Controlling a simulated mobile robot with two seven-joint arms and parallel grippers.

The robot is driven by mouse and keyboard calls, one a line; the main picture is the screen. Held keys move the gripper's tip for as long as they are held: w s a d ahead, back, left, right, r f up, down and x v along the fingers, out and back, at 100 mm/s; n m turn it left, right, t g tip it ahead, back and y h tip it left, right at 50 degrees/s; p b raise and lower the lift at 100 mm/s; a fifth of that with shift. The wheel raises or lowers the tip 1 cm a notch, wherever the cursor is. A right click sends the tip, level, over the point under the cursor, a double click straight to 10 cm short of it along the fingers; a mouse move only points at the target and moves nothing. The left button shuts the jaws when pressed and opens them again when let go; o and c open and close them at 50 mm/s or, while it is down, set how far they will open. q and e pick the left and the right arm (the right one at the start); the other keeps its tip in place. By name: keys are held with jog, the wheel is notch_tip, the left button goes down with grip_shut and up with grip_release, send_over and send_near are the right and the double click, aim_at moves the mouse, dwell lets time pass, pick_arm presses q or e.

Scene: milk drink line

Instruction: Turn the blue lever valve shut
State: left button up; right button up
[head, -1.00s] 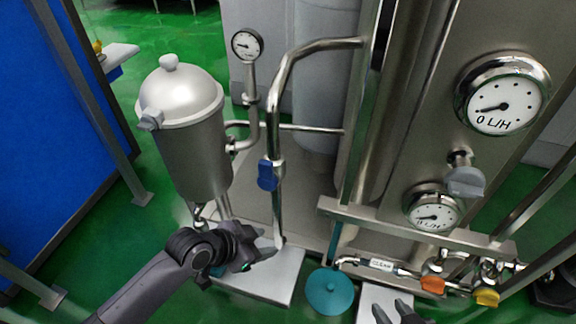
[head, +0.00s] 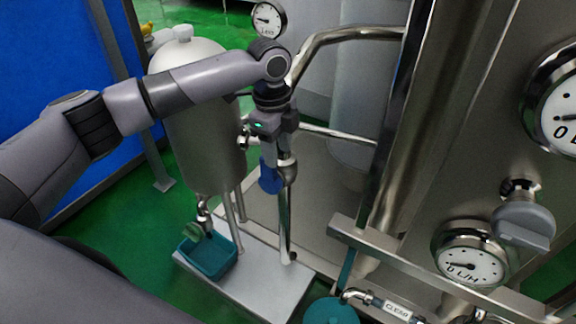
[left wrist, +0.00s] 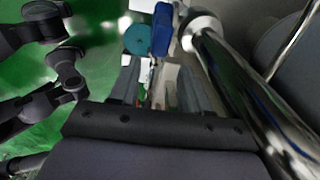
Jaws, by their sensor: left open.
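The blue lever valve (head: 270,177) sits on the vertical steel pipe, its blue handle hanging down along the pipe's left side. My left gripper (head: 275,152) is just above the handle, pointing down beside the pipe, open and empty. In the left wrist view the blue handle (left wrist: 162,28) lies beyond the open fingers (left wrist: 160,85), roughly in line with the gap between them. I see no contact with the handle. The fingertips are partly lost against the pipe in the head view. My right gripper is not in the head view.
The steel pipe (left wrist: 235,85) runs close along the right side of the left gripper. A steel tank (head: 205,140) stands left of the pipe, with a teal bin (head: 208,262) below it on a grey base plate (head: 245,283). A round gauge (head: 268,20) is behind.

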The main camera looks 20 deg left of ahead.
aim_at(269, 176)
pick_arm(q)
jog(key=shift+a+r+b, duration=0.4)
jog(key=shift+a+r, duration=0.7)
jog(key=shift+a, duration=0.15)
jog(key=shift+f, duration=0.2)
notch_tip(269, 176, down, 6)
jog(key=shift+r+b, duration=0.1)
jog(key=shift+b, duration=0.8)
jog(key=shift+f, duration=0.35)
grip_shut()
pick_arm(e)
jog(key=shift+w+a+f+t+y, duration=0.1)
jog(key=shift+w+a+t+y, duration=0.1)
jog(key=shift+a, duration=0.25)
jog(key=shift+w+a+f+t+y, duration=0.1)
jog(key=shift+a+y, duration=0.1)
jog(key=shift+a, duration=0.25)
